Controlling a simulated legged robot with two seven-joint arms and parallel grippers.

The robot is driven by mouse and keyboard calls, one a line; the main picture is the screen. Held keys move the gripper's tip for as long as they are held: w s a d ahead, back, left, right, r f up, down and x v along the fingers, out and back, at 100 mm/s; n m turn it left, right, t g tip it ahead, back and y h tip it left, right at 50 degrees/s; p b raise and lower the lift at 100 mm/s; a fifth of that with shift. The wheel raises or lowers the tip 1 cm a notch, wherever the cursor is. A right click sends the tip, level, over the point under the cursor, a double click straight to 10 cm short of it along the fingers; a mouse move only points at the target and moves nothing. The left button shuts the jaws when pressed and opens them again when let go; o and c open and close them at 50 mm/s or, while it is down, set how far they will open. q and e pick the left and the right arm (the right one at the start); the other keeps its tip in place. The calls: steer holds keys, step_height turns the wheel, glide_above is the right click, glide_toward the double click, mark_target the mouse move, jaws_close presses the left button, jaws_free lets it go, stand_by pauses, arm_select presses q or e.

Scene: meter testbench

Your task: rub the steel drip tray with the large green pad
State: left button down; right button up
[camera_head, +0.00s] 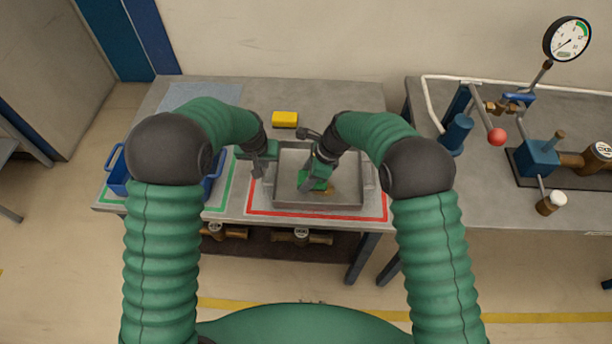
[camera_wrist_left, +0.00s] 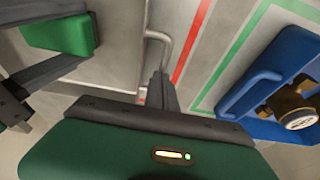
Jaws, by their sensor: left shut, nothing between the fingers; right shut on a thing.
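The steel drip tray (camera_head: 345,192) lies inside the red outline on the bench, with a brownish patch on its floor. My right gripper (camera_head: 320,168) is shut on the large green pad (camera_head: 316,184), low over the middle of the tray beside the patch. I cannot tell whether the pad touches the tray floor. The pad (camera_wrist_left: 60,35) also shows in the left wrist view. My left gripper (camera_head: 257,172) is shut and empty at the tray's left handle. In the left wrist view its fingers (camera_wrist_left: 160,88) are close to that handle (camera_wrist_left: 163,42).
A yellow block (camera_head: 285,119) lies behind the tray. A blue crate (camera_head: 116,180), partly hidden by my left arm, stands inside the green outline and holds a brass fitting (camera_wrist_left: 290,103). A second bench with a gauge (camera_head: 567,40) and a red-knobbed lever (camera_head: 496,136) stands to the right.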

steer(key=shift+f, duration=0.8)
